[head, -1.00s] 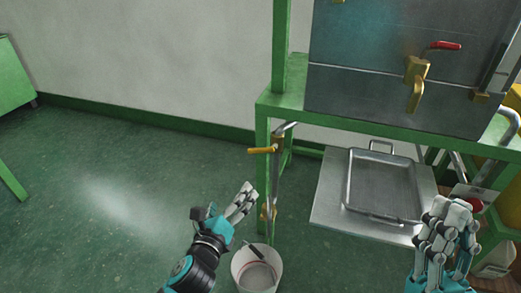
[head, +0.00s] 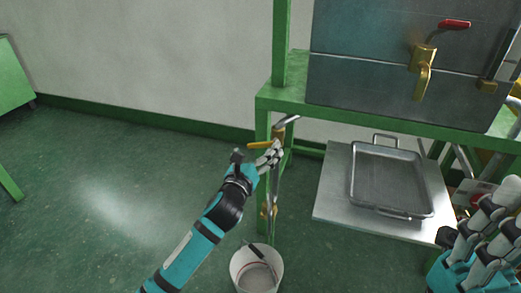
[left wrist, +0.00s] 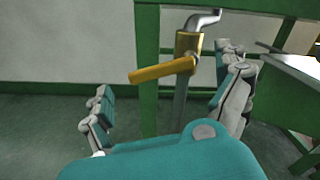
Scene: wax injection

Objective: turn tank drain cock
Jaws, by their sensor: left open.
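The drain cock has a yellow lever (head: 259,145) on a pipe beside the green frame's front leg. The lever sticks out to the left. In the left wrist view the lever (left wrist: 162,71) and its brass body (left wrist: 187,43) stand beyond my fingers. My left gripper (head: 268,159) is at the cock, just below the lever. Contact with the lever cannot be told. My right gripper (head: 490,235) is at the right edge, partly cut off.
The metal tank (head: 360,80) sits on the green frame (head: 350,112); a brass spout (head: 422,82) with a red handle (head: 454,25) is on its front. A metal tray (head: 388,180) lies on a plate to the right. A white bucket (head: 241,262) stands below.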

